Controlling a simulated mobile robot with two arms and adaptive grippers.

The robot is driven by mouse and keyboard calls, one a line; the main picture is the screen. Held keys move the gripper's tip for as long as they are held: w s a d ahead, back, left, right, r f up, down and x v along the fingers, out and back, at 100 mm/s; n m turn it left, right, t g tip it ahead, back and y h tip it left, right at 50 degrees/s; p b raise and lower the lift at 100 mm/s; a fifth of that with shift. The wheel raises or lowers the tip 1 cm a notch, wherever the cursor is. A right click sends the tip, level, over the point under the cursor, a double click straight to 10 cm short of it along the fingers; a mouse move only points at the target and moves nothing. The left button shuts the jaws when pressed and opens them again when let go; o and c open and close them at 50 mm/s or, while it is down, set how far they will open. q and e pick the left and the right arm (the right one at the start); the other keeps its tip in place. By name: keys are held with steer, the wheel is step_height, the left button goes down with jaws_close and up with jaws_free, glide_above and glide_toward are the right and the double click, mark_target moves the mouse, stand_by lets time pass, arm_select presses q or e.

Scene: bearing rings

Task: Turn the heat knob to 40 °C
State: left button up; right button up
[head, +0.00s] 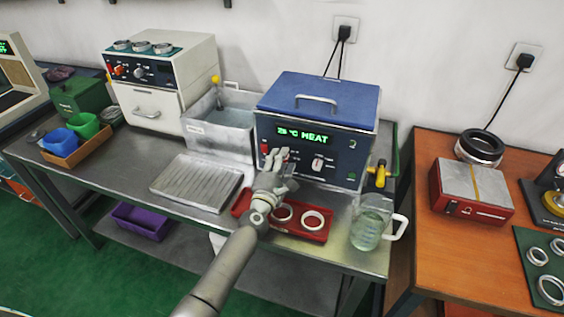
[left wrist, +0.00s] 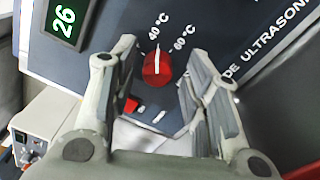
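The ultrasonic bath (head: 345,159) has a blue lid and a dark front panel; its green display (head: 303,135) reads about 26 °C HEAT. In the left wrist view the red heat knob (left wrist: 157,68) has a white pointer line that points up, roughly at the 40 °C label (left wrist: 157,27). The 60 °C label (left wrist: 184,38) is to its right. My left gripper (head: 280,158) is at the panel; in the left wrist view its fingers (left wrist: 153,72) are spread apart, one on each side of the knob, with visible gaps. In the head view the gripper covers the knob. My right gripper is not in view.
A red tray (head: 318,234) with metal rings lies below my left gripper. A glass jug (head: 368,229) stands at the bench's right front. Another dial (head: 318,162) sits right on the panel.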

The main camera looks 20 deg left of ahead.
arm_select(q)
steer(key=shift+s, duration=0.1)
steer(key=s, duration=1.1)
steer(key=shift+s+a+f, duration=0.1)
steer(key=shift+s+f, duration=0.05)
steer(key=shift+s, duration=0.25)
